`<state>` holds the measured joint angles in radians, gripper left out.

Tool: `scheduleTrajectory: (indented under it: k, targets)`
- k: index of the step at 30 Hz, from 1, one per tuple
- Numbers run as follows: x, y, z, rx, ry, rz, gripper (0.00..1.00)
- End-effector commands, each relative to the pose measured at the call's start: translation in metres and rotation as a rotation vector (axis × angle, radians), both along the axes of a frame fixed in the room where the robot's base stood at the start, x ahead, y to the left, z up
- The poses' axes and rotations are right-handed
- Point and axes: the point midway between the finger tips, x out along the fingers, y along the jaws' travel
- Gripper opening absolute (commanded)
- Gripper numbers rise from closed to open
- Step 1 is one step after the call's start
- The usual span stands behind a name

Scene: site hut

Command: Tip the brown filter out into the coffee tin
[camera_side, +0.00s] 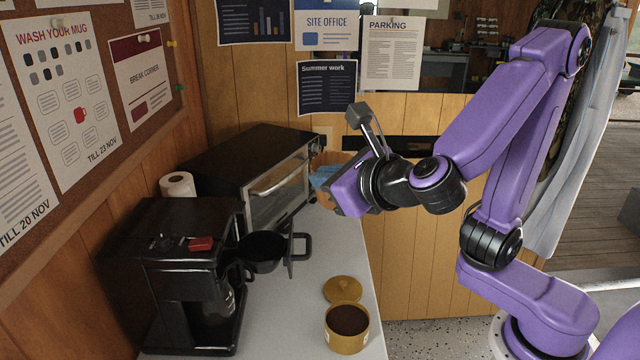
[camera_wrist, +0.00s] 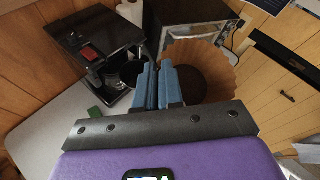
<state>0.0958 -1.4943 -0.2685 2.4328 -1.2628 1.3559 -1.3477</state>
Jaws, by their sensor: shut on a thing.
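My gripper (camera_side: 324,177) is up above the far part of the counter, and its blue fingers (camera_wrist: 163,88) are shut on the rim of the brown filter (camera_wrist: 218,62). The fluted paper filter looks open-mouthed toward the wrist camera, with dark contents inside. In the side view only a little of the filter (camera_side: 338,157) shows behind my gripper. The coffee tin (camera_side: 347,337) is a yellow-brown round tin, open and upright at the front of the counter, with dark brown coffee in it. It stands well below and nearer than my gripper. The tin is not in the wrist view.
The tin's lid (camera_side: 343,289) lies just behind the tin. The black coffee maker (camera_side: 175,270) stands left, its black basket with handle (camera_side: 264,250) sticking out toward the tin side. A toaster oven (camera_side: 275,190) and paper roll (camera_side: 178,185) stand behind. Counter between basket and tin is clear.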

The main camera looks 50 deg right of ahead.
Motion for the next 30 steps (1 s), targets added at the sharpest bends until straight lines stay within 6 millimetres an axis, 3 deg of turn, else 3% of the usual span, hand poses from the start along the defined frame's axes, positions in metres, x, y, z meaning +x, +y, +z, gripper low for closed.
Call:
scheduleTrajectory:
  k: [15, 30]
  targets:
    - [-0.029, -0.029, 0.000, -0.001, -0.001, 0.001, 0.00]
    - [-0.028, -0.029, -0.111, -0.014, -0.001, 0.001, 0.00]
